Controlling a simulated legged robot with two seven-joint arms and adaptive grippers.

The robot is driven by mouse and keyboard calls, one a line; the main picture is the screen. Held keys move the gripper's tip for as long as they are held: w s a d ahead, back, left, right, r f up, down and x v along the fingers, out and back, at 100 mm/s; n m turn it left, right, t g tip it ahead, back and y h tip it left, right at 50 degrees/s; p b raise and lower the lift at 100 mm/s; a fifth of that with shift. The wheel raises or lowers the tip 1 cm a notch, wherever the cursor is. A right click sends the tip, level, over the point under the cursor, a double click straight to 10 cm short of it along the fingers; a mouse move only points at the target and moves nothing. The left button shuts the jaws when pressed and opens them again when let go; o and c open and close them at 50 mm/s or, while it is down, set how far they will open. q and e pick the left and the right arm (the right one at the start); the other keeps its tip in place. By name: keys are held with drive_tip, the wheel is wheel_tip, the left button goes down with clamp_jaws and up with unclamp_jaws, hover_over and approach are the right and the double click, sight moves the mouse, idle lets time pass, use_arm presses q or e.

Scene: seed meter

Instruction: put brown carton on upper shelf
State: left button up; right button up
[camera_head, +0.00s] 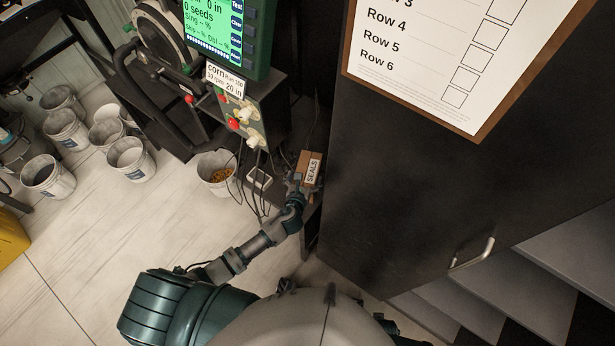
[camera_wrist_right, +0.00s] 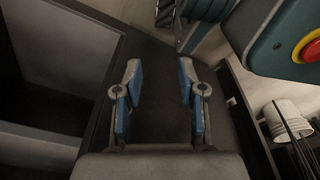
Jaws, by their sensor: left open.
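The brown carton (camera_head: 305,163), with a white label reading "SEALS", stands on a low dark surface beside the black cabinet in the head view. My left gripper (camera_head: 298,182) is open right at the near side of the carton; I cannot tell whether its fingers touch or surround it. My right gripper (camera_wrist_right: 160,80) is open and empty in the right wrist view, its blue finger pads apart. Grey shelves (camera_head: 505,288) show at the lower right of the head view; which one is the upper shelf is unclear.
A black cabinet panel (camera_head: 420,150) with a clipboard (camera_head: 460,60) and a handle (camera_head: 472,253) stands right of the carton. Several white buckets stand farther left on open floor.

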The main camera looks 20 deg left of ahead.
sight(307, 173)
use_arm(q)
drive_tip(key=x, duration=0.3)
drive_tip(key=shift+d+f, duration=0.1)
drive_tip(key=shift+f, duration=0.05)
drive_tip(key=shift+s, duration=0.1)
drive_tip(key=c, duration=1.6)
drive_tip(key=shift+r, duration=0.2)
